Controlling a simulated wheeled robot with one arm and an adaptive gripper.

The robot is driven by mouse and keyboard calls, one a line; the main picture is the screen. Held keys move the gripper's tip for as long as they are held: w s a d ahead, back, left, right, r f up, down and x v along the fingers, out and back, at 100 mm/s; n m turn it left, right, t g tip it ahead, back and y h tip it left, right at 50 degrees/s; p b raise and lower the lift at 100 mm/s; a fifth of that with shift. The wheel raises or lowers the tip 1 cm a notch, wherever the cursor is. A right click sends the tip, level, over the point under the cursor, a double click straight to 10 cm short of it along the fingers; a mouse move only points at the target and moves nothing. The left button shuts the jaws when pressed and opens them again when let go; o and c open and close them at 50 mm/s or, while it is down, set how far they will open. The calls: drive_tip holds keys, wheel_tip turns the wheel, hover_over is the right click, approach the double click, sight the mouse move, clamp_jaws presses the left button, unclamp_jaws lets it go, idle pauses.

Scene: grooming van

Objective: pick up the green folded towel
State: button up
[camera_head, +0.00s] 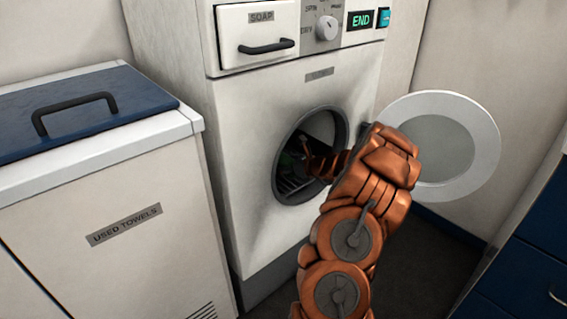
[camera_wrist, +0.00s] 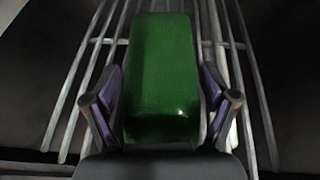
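The green folded towel (camera_wrist: 160,75) lies on metal bars inside the drum of the washing machine (camera_head: 290,110). In the wrist view it fills the space ahead of my gripper, its long side pointing away. My gripper (camera_wrist: 163,115) is open, with one finger on each side of the towel's near end. I cannot tell whether the fingers touch it. In the head view my copper arm reaches through the round door opening (camera_head: 281,165).
The round door (camera_head: 481,125) hangs open to the right of my arm. A used towels bin (camera_head: 150,190) with a blue lid (camera_head: 135,95) stands at left. Blue drawers (camera_head: 530,265) are at right. The machine's display (camera_head: 361,20) reads END.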

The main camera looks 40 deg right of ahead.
drive_tip(key=c, duration=0.7)
drive_tip(key=shift+c, duration=0.2)
